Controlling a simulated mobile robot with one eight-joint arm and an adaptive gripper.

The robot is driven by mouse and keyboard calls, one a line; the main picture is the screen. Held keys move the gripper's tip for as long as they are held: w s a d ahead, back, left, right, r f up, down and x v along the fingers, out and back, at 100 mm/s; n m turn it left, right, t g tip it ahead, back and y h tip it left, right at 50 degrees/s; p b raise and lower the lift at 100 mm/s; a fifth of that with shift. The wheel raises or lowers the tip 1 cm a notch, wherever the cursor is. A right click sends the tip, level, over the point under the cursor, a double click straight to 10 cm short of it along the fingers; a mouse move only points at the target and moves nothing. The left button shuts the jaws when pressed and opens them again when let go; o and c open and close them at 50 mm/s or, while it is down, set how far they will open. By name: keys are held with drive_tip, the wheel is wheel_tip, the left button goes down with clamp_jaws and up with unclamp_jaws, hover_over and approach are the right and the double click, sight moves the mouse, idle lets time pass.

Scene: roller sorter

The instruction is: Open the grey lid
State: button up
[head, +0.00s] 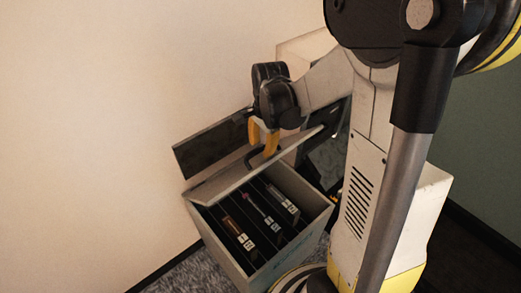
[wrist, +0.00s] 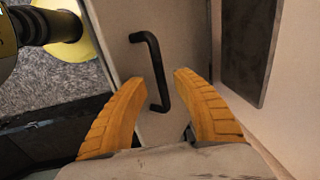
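The grey lid (head: 222,181) sits tilted over the back part of a grey box (head: 222,240), and the front part of the box is uncovered. The lid also shows in the wrist view (wrist: 118,58), with a black bar handle (wrist: 153,70) on its face. My gripper (head: 264,146) is at the handle in the head view. In the wrist view, its two yellow fingers (wrist: 161,78) are apart, with the handle's lower end between their tips. A gap shows on both sides of the handle. Whether either finger touches the lid is unclear.
Dark slots in the box hold several labelled items (head: 262,210). A dark panel with a grey edge (head: 212,143) stands behind the lid, near the pale wall (head: 90,110). My arm and column fill the right side of the head view. Carpet shows at the bottom.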

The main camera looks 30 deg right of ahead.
drive_tip(key=shift+w+f, duration=0.1)
drive_tip(key=shift+f, duration=0.4)
drive_tip(key=shift+c, duration=0.5)
clamp_jaws()
